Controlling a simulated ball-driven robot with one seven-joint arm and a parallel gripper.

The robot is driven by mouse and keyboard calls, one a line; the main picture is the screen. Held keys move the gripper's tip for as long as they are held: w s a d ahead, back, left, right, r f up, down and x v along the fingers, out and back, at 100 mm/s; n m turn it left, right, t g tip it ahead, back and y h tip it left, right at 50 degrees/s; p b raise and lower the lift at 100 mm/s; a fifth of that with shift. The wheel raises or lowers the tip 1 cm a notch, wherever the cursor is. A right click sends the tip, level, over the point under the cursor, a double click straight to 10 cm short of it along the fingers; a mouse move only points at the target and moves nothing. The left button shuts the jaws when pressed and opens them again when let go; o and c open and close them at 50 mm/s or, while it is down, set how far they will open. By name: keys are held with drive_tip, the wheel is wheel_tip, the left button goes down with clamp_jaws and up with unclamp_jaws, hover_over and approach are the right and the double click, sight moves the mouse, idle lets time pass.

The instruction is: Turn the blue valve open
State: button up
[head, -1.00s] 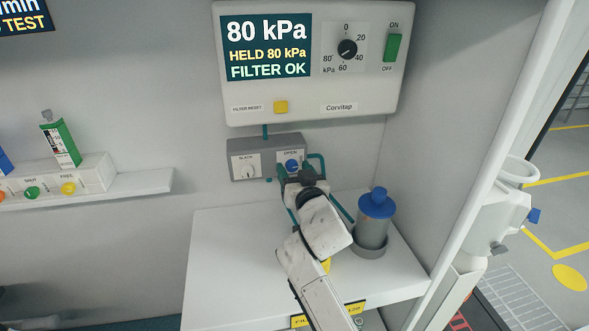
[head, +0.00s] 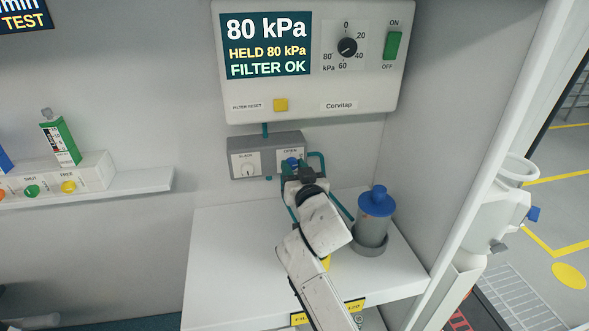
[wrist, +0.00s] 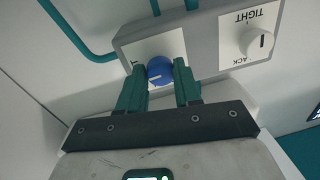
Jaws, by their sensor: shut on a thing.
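The blue valve (head: 291,161) is a round knob on a white plate on the right half of a grey wall box (head: 267,142). My gripper (head: 292,168) is at the knob in the head view and hides part of it and its label. In the wrist view, the two green fingers of my gripper (wrist: 160,76) are shut on the blue valve (wrist: 160,69), one on each side. A pale pointer line shows on the knob's face, slanted slightly off level in that picture.
A white knob (wrist: 257,41) marked slack and tight sits beside the valve on the same box. A teal pipe (head: 319,160) runs at the box's right. A blue-topped grey canister (head: 372,225) stands on the white shelf (head: 225,265). The display reads 80 kPa, FILTER OK.

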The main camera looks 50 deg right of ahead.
drive_tip(key=n+p, duration=0.2)
drive_tip(key=n, duration=0.1)
drive_tip(key=shift+r+n, duration=0.15)
drive_tip(key=shift+n, duration=0.15)
drive_tip(key=n+g+p, duration=0.1)
drive_tip(key=n+p, duration=0.1)
drive_tip(key=n, duration=0.3)
drive_tip(key=shift+a, duration=0.1)
drive_tip(key=n+p, duration=0.1)
drive_tip(key=n, duration=0.2)
drive_tip(key=shift+w+p, duration=0.1)
drive_tip(key=shift+p, duration=0.25)
drive_tip(key=n+p, duration=0.1)
drive_tip(key=n, duration=0.3)
drive_tip(key=shift+g, duration=0.3)
drive_tip(key=shift+a+n+h, duration=0.1)
drive_tip(key=shift+n+h, duration=0.3)
drive_tip(key=o, duration=1)
drive_tip(key=shift+o, duration=0.2)
